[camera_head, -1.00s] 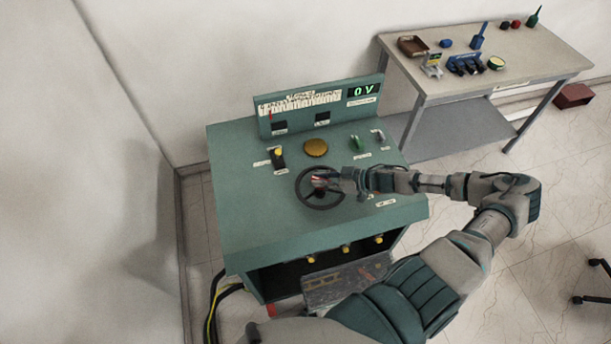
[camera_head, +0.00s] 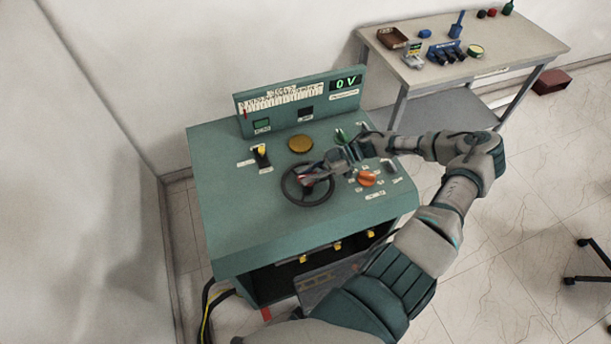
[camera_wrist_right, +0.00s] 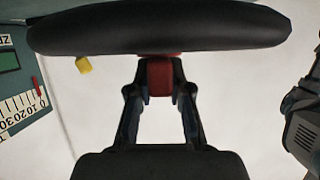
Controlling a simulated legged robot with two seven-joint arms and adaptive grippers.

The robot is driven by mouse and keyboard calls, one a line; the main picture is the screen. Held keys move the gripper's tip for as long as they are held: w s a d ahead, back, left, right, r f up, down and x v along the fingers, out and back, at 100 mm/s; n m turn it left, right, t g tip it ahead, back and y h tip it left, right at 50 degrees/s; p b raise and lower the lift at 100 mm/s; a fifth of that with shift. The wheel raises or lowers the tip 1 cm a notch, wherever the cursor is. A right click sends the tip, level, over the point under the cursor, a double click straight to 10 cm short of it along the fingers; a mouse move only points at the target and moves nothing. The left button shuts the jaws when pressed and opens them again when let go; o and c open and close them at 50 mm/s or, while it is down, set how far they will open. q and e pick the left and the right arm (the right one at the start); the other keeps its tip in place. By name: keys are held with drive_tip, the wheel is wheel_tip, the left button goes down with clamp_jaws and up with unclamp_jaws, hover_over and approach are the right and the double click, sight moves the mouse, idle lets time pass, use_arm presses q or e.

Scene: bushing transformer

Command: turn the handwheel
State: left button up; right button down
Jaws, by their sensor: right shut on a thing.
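The black handwheel (camera_head: 308,197) lies on the sloped top of the green console (camera_head: 230,215). My right gripper (camera_head: 309,180) reaches it from the right and is shut at the wheel. In the right wrist view the dark rim (camera_wrist_right: 160,28) spans the top, and the fingers of my right gripper (camera_wrist_right: 160,80) close on a red part just below it, which seems to be the wheel's handle or hub. The display (camera_head: 346,83) reads 0 V. My left gripper is not in view.
An orange knob (camera_head: 367,178), a yellow round button (camera_head: 300,144) and a yellow-tipped switch (camera_head: 261,155) sit around the wheel. A table (camera_head: 500,62) with tools stands at the back right. A dark red box (camera_head: 551,82) lies on the floor.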

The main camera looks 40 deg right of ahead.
drive_tip(key=shift+w, duration=0.1)
drive_tip(key=c, duration=1.1)
unclamp_jaws()
drive_tip(key=shift+d, duration=0.1)
drive_tip(key=shift+d, duration=0.1)
drive_tip(key=shift+s+d, duration=0.25)
drive_tip(key=shift+d, duration=0.05)
drive_tip(key=v, duration=1.1)
drive_tip(key=shift+d, duration=0.15)
